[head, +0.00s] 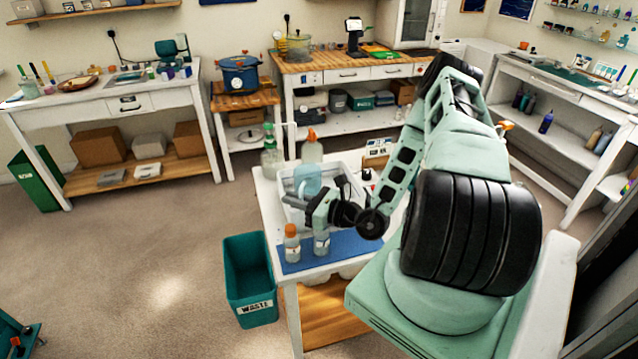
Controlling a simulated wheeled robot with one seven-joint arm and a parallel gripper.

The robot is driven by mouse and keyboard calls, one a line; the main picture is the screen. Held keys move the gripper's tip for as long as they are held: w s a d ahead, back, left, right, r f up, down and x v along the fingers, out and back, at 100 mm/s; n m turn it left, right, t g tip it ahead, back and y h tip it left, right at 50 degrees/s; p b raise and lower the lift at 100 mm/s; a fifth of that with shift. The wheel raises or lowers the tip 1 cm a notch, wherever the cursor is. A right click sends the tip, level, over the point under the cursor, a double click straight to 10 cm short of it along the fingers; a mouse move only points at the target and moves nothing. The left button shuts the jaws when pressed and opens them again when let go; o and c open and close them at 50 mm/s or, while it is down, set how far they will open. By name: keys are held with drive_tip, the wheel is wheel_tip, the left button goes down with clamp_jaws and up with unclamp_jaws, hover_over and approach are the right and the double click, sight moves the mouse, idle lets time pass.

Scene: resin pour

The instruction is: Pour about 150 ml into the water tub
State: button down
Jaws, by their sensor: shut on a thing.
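My gripper (318,206) is over the near end of the white workbench. It is shut on a translucent light-blue container (307,178), which shows just beyond the jaws; the jaws partly hide it. A white open tub (284,183) lies behind and below the gripper, partly covered by the gripper and the container. I see no readable label on the tub, and its inside is mostly hidden. I cannot tell how full the container is, and no stream of liquid shows.
A large orange-topped bottle (312,150) and a pump bottle (269,155) stand behind. A teal waste bin (251,279) is on the floor.

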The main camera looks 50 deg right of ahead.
sight(307, 167)
drive_tip(key=shift+w+d+r+m+g+p, duration=0.15)
drive_tip(key=shift+w+d+r+m+p, duration=0.15)
drive_tip(key=shift+d+m, duration=0.4)
drive_tip(key=shift+w+d+r+m+g+p, duration=0.15)
drive_tip(key=shift+w+d+r+m, duration=0.15)
drive_tip(key=shift+m, duration=0.6)
drive_tip(key=shift+w+d+r+m, duration=0.1)
drive_tip(key=shift+w+d+m, duration=0.25)
drive_tip(key=shift+d+m, duration=0.45)
drive_tip(key=shift+w+d+r+m+g+p, duration=0.2)
drive_tip(key=shift+d+r+m+g+p, duration=0.1)
drive_tip(key=shift+r+p, duration=0.25)
drive_tip(key=shift+w+d+r+m+p, duration=0.2)
drive_tip(key=shift+d+r+m+p, duration=0.15)
drive_tip(key=shift+d+r+m, duration=0.1)
drive_tip(key=shift+f, duration=0.15)
drive_tip(key=shift+w+d+m, duration=0.2)
drive_tip(key=shift+d+m, duration=0.05)
drive_tip(key=shift+m, duration=0.2)
drive_tip(key=shift+w+d+m+g+y, duration=0.25)
drive_tip(key=shift+d+m, duration=0.25)
drive_tip(key=shift+m, duration=0.35)
drive_tip(key=shift+w+d+m+g+y, duration=0.25)
drive_tip(key=shift+d+m, duration=0.25)
drive_tip(key=shift+m, duration=0.35)
drive_tip(key=shift+w+d+m, duration=0.3)
drive_tip(key=shift+d+m, duration=0.25)
drive_tip(key=shift+m, duration=0.15)
